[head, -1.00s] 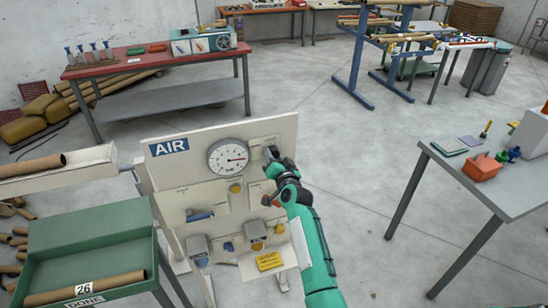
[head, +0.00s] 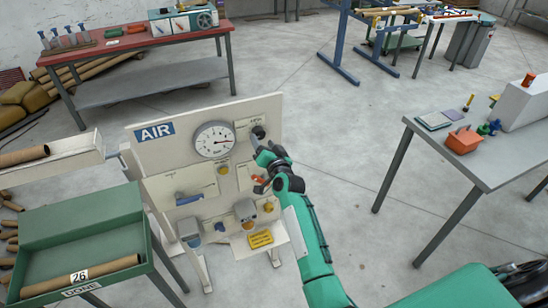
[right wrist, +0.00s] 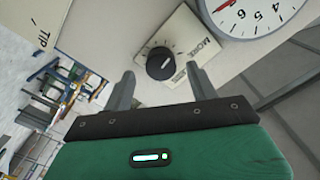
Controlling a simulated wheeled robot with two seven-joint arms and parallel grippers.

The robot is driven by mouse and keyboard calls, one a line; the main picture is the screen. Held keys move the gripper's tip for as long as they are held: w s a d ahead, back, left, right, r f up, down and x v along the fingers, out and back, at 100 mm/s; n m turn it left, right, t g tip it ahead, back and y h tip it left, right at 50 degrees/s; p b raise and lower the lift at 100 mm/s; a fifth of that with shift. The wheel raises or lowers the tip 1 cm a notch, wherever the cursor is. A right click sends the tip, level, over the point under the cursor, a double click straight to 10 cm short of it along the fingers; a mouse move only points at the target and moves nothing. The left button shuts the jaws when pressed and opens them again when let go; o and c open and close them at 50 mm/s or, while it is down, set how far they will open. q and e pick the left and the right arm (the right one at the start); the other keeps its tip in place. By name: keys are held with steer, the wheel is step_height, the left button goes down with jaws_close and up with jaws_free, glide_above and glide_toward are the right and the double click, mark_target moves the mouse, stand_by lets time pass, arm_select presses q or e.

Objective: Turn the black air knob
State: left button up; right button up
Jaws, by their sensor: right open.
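The black air knob (head: 258,131) is at the upper right of the white AIR panel (head: 262,105), right of the round gauge (head: 214,140). My right gripper (head: 255,143) is open just in front of and slightly below the knob in the head view. In the right wrist view its two fingers (right wrist: 161,77) are spread to either side of the knob, with gaps on both sides. I cannot see contact. My left gripper is not in view.
A green tray (head: 85,222) with a tube stands left. A grey table (head: 490,150) stands right. The floor between is clear.

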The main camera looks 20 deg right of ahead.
steer(key=s+p, duration=0.3)
steer(key=s, duration=0.7)
steer(key=shift+s+d, duration=0.2)
steer(key=shift+s, duration=0.05)
steer(key=s+a+f+n+g+b, duration=0.1)
steer(key=s+f+n+g+b, duration=0.15)
steer(key=s+f, duration=0.75)
steer(key=s+a+f+n+g+b, duration=0.1)
steer(key=s+f+g, duration=0.15)
steer(key=f, duration=1.55)
steer(key=s+a+f+n+g+b, duration=0.1)
steer(key=s+f+g, duration=0.35)
steer(key=f, duration=0.95)
steer(key=s+d+f+n+g+b, duration=0.1)
steer(key=s+d+f+g, duration=0.1)
steer(key=s+f, duration=0.5)
steer(key=s+d+f+n+g+b, duration=0.2)
steer(key=s+f, duration=0.6)
steer(key=s, duration=1.1)
steer(key=s+d+f+n+g+b, duration=0.1)
steer(key=s+d+f+n+g, duration=0.1)
steer(key=s+f, duration=0.6)
steer(key=s+g, duration=0.1)
steer(key=s, duration=0.4)
steer(key=shift+d+h, duration=0.3)
steer(key=shift+f+g, duration=0.1)
steer(key=shift+g, duration=0.15)
